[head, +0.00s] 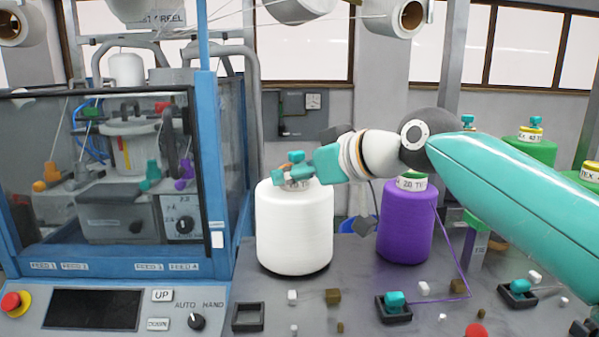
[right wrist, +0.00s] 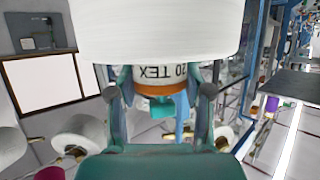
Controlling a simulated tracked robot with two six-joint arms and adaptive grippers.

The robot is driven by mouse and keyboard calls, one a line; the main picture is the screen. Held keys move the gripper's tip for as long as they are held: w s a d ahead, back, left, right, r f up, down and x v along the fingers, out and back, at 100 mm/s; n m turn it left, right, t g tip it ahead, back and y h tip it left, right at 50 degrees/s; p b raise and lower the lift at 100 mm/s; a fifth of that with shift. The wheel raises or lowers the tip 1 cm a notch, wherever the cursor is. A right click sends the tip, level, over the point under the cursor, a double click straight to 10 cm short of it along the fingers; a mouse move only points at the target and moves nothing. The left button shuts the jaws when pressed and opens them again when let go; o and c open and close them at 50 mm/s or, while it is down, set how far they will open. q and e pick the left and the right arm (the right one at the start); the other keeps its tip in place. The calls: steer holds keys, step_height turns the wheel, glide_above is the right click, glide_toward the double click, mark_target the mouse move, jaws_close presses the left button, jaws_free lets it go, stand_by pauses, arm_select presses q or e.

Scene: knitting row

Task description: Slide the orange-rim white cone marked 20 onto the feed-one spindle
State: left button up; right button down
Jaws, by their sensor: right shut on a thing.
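The white cone (head: 295,232) is upright at the left of the grey table in the head view, left of a purple cone. My right gripper (head: 299,174) is shut on its narrow top. In the right wrist view the white cone (right wrist: 160,30) hangs into the top of the picture, upside down, with a "20 TEX" label and an orange rim (right wrist: 165,105) between the fingers of my right gripper (right wrist: 160,88). I cannot tell whether its base touches the table. I cannot pick out the feed-one spindle. My left gripper is out of view.
The purple cone (head: 406,225) stands close by on the right, its thread running down to the table. Green cones (head: 536,151) stand farther right. The blue-framed machine (head: 219,160) is on the left. An empty black tray (head: 248,317) and small loose blocks lie in front.

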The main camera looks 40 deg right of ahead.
steer(key=shift+r, duration=0.1)
steer(key=shift+c, duration=2)
jaws_free()
steer(key=shift+s, duration=0.1)
steer(key=shift+f, duration=0.2)
steer(key=shift+r, duration=0.1)
steer(key=v, duration=1.2)
